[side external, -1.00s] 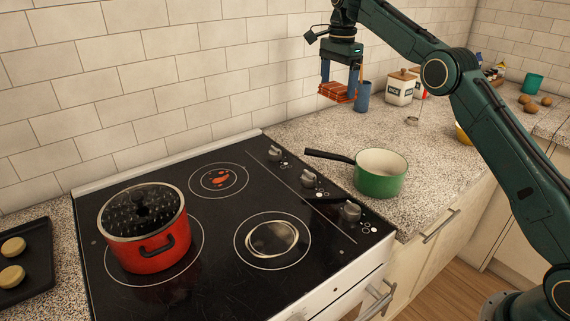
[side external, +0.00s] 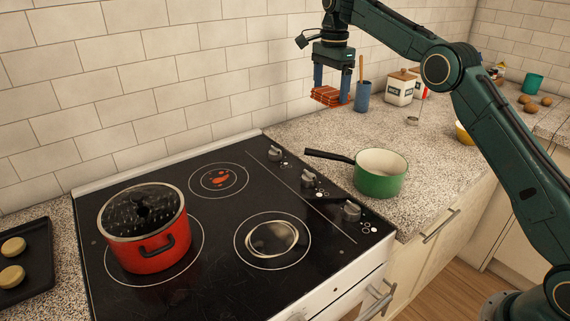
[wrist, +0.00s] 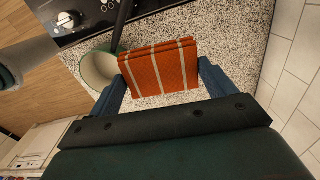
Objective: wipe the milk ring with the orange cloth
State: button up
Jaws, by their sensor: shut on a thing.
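The orange cloth (side external: 329,96), folded with pale stripes, hangs in my gripper (side external: 331,92) above the counter, near the tiled wall. In the wrist view the cloth (wrist: 160,67) sits between the two blue fingers of my gripper (wrist: 160,80), which are shut on its sides. The milk ring (side external: 273,238) is a pale, whitish ring on the front right burner of the black stove. My gripper is well above and behind it, to the right in the side view. A red-orange stain (side external: 220,180) lies on the back burner.
A red lidded pot (side external: 150,250) stands on the front left burner. A green saucepan (side external: 380,178) stands on the counter beside the stove, its handle toward the knobs. A blue utensil cup (side external: 362,98) and white canisters (side external: 400,90) stand behind. A baking tray (side external: 38,245) is at left.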

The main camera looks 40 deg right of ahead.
jog(key=s+a+f, duration=0.2)
jog(key=a+f, duration=0.1)
jog(key=a, duration=0.4)
jog(key=s+a+f, duration=0.2)
jog(key=a+f, duration=0.1)
jog(key=a, duration=0.4)
jog(key=s+a+f, duration=0.5)
jog(key=s+a, duration=0.4)
jog(key=s, duration=0.2)
jog(key=shift+a+f, duration=0.15)
jog(key=shift+a, duration=0.15)
jog(key=shift+f, duration=0.1)
